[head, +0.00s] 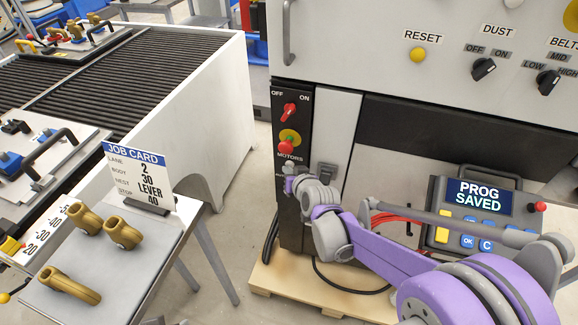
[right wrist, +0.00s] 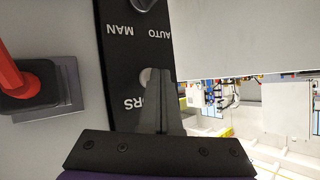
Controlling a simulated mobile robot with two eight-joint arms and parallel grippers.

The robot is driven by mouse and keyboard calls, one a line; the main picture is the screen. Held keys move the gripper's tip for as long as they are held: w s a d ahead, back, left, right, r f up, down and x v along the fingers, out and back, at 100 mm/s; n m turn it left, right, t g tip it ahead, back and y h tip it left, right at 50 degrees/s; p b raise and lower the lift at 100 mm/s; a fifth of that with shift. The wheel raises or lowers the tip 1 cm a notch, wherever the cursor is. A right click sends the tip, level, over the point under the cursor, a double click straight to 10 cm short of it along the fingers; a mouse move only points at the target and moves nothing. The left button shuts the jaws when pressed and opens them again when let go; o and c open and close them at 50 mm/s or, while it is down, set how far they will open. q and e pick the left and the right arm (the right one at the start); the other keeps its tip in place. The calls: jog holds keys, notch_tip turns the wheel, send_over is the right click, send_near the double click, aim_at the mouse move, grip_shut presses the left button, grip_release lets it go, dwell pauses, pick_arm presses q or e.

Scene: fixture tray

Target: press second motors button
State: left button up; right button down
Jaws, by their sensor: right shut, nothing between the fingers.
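The black control strip (head: 306,110) on the machine front carries the MOTORS label (head: 290,157). The motors buttons below that label are hidden in the head view by my right gripper (head: 288,180). In the right wrist view the strip is upside down, and one pale round button (right wrist: 147,75) shows beside the partly covered label. My right gripper also shows there (right wrist: 161,132), shut and empty, its fingers pointing at the strip and overlapping this button's edge. I cannot tell whether they touch it. Any other motors button is hidden behind the fingers. My left gripper is out of view.
Above the label are a red OFF/ON switch (head: 289,111) and a red mushroom button (head: 286,146). A red lever (right wrist: 22,82) stands close beside the strip. A pendant (head: 478,215) reads PROG SAVED. A job card (head: 138,178) stands at left.

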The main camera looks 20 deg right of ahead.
dwell(0.5)
jog(key=shift+s+a, duration=0.45)
jog(key=shift+s, duration=0.2)
jog(key=shift+s+a, duration=0.7)
jog(key=shift+s, duration=0.35)
jog(key=shift+s+a, duration=0.7)
jog(key=shift+s, duration=0.35)
